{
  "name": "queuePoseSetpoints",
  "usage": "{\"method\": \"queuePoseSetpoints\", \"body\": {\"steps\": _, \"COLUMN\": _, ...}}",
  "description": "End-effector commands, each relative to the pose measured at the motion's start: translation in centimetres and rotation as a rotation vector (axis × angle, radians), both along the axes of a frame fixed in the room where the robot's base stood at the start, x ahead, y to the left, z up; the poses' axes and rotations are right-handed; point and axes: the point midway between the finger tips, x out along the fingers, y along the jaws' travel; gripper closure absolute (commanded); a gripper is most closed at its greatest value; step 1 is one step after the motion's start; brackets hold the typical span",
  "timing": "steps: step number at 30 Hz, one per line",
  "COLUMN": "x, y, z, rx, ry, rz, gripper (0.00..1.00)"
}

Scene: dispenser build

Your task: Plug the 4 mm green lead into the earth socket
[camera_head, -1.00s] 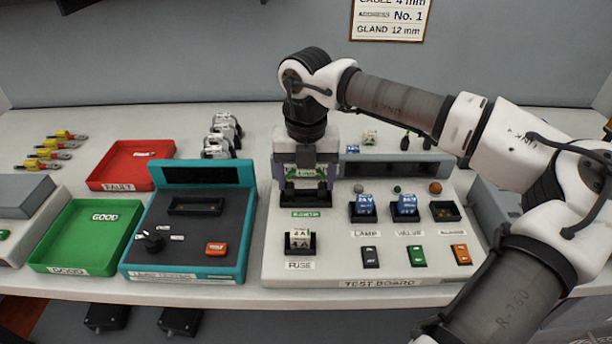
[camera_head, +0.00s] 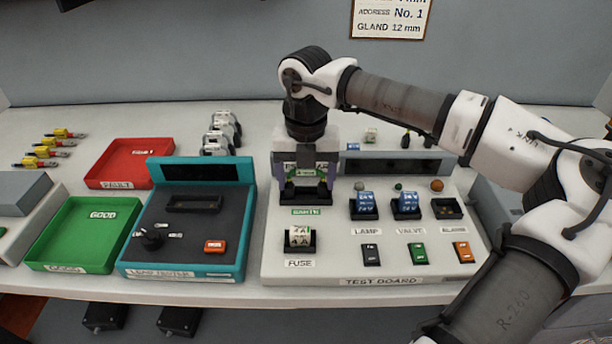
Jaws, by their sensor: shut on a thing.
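My gripper (camera_head: 305,192) points straight down over the upper left of the white test board (camera_head: 330,272). It is shut on the green lead (camera_head: 306,172), whose green and white body shows between the fingers. The lead's lower end is at or just above a dark socket (camera_head: 306,197), with a green label (camera_head: 306,211) just in front of it that seems to read EARTH. The fingers hide the contact, so I cannot tell how far the lead is in.
On the board are a fuse holder (camera_head: 299,238), blue lamp (camera_head: 364,205) and valve (camera_head: 406,205) blocks, an empty-looking alarm socket (camera_head: 447,209) and switches.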

Motion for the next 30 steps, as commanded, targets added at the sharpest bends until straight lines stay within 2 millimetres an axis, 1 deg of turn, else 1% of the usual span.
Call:
{"method": "queuePoseSetpoints", "body": {"steps": 8, "x": 0.0, "y": 0.0, "z": 0.03, "rx": 0.0, "ry": 0.0, "rz": 0.0, "gripper": 0.5}}
{"method": "queuePoseSetpoints", "body": {"steps": 9, "x": 0.0, "y": 0.0, "z": 0.03, "rx": 0.0, "ry": 0.0, "rz": 0.0, "gripper": 0.23}}
{"method": "queuePoseSetpoints", "body": {"steps": 14, "x": 0.0, "y": 0.0, "z": 0.02, "rx": 0.0, "ry": 0.0, "rz": 0.0, "gripper": 0.03}}
{"method": "queuePoseSetpoints", "body": {"steps": 15, "x": 0.0, "y": 0.01, "z": 0.02, "rx": 0.0, "ry": 0.0, "rz": 0.0, "gripper": 0.01}}
{"method": "queuePoseSetpoints", "body": {"steps": 30, "x": 0.0, "y": 0.0, "z": 0.22, "rx": 0.0, "ry": 0.0, "rz": 0.0, "gripper": 0.0}}
